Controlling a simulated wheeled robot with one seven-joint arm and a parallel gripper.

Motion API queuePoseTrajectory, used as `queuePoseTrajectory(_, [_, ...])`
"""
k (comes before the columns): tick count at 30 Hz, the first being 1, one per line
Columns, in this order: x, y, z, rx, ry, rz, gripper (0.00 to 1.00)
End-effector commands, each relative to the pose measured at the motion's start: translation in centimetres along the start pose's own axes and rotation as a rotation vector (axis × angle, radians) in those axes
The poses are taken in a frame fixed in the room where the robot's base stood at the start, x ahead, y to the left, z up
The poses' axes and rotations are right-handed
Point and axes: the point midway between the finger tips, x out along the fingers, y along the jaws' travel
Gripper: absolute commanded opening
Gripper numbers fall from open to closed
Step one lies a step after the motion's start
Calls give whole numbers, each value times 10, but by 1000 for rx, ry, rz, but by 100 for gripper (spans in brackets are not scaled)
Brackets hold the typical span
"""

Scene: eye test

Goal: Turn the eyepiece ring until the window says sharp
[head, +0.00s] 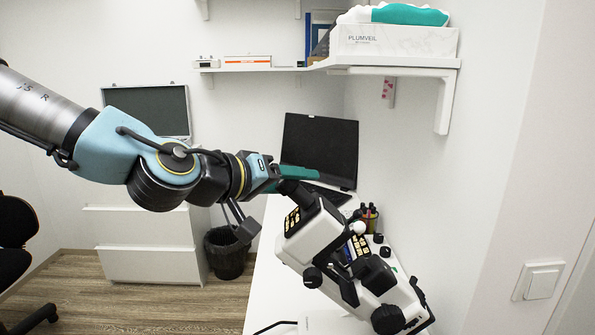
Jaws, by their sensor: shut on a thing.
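A white optical instrument with black knobs (320,240) stands tilted on the white desk at the lower right of the head view. Its black eyepiece end (298,192) points up and left toward my arm. My gripper (285,180) is at this end and is shut on it, at what looks like the eyepiece ring. The teal part of my gripper lies over the top of it, so the ring itself is mostly hidden. Dark panels with small yellowish marks show on the instrument's side. I cannot read any word on them, and I cannot tell which is the window.
A dark laptop (320,145) stands open behind the instrument, with a pen holder (368,217) to the right of it. A wall shelf (400,62) with a white box hangs above. A black bin (226,255) stands on the floor, left of the desk (270,280).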

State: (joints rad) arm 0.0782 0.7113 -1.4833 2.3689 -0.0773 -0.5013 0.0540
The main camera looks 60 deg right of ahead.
Motion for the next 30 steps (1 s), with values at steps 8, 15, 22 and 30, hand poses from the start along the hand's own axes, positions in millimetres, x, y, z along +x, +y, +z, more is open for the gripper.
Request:
queuePoseTrajectory(8, [0, -1, -1, -28, 3, -28, 0])
queuePoseTrajectory(15, [0, -1, -1, -30, 3, -29, 0])
queuePoseTrajectory(22, [0, -1, -1, -30, 2, -28, 61])
queuePoseTrajectory(30, [0, -1, 0, -29, 1, -28, 77])
